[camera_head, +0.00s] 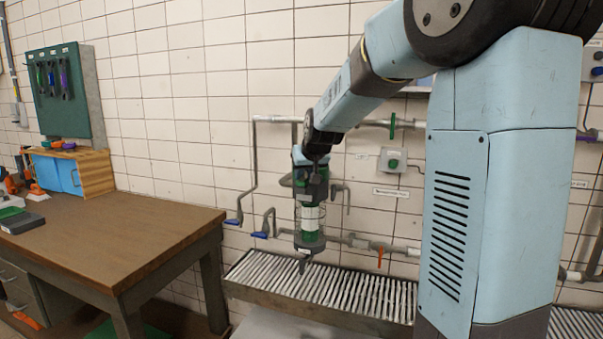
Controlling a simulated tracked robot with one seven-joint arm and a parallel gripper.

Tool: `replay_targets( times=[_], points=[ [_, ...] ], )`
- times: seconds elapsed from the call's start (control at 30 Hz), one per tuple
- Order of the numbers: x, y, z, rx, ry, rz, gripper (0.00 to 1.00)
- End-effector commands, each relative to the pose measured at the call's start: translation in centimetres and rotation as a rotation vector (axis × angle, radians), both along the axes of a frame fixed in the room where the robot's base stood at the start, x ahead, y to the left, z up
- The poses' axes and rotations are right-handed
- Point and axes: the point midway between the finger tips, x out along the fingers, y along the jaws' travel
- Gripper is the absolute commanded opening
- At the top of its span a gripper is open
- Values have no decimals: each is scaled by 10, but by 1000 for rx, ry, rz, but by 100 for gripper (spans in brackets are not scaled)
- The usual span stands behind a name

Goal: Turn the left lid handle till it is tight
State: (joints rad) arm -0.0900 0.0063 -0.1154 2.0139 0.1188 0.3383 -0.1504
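A green canister with a white band (311,213) stands upright on the wall pipework, above the grated trough. My arm reaches down to it from the upper right. My gripper (311,185) is at the canister's top, in front of the lid area. The lid handle cannot be made out there; the dark gripper and wrist parts cover it. The fingers are small and dark, so I cannot tell whether they are open, shut or touching the handle.
Grey pipes with blue levers (260,235) and an orange lever (380,257) run beside the canister. A slatted trough (320,287) lies below. A brown workbench (110,235) stands at the left. A green-button box (393,160) is on the tiled wall.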

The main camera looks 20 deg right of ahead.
Motion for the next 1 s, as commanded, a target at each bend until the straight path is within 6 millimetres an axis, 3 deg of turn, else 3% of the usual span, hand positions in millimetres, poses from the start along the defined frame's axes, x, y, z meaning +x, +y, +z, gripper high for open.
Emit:
replay_targets(
  times=[0.17,0.4,0.53,0.57,1.0],
  points=[
    [0,0,0,0,0,0,21],
    [0,0,0,0,0,0,0],
    [0,0,0,0,1,0,0],
    [0,11,0,-2,0,5,0],
    [-1,3,-1,-1,9,-45,0]
  ],
)
